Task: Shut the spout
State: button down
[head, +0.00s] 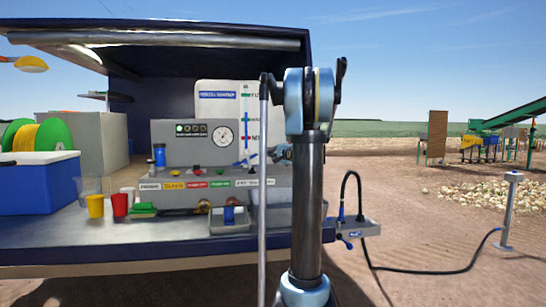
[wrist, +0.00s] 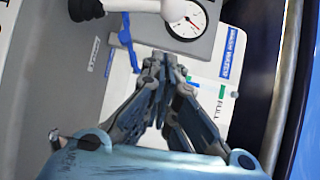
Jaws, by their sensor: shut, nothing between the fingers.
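My gripper (head: 283,154) is in front of the white board, to the right of the grey panel, partly hidden by my own arm. In the wrist view my gripper (wrist: 163,62) has its fingers together with nothing between them. A white rounded pipe end (wrist: 150,8) and a blue strip (wrist: 126,40) show beyond the fingertips, to their left; I cannot tell whether they belong to the spout. No part is clearly marked as the spout.
The grey panel (head: 185,143) has a round gauge (head: 223,135), which also shows in the wrist view (wrist: 187,18). The white board (head: 214,103) stands behind. Yellow (head: 95,205) and red (head: 120,205) cups, a blue box (head: 40,184) and grey trays (head: 229,221) crowd the bench.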

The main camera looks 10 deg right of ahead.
aim_at(249, 162)
jog(key=a, duration=0.2)
jog(key=w+a, duration=0.1)
jog(key=a, duration=0.1)
jog(key=shift+f, duration=0.1)
jog(key=shift+a, duration=0.15)
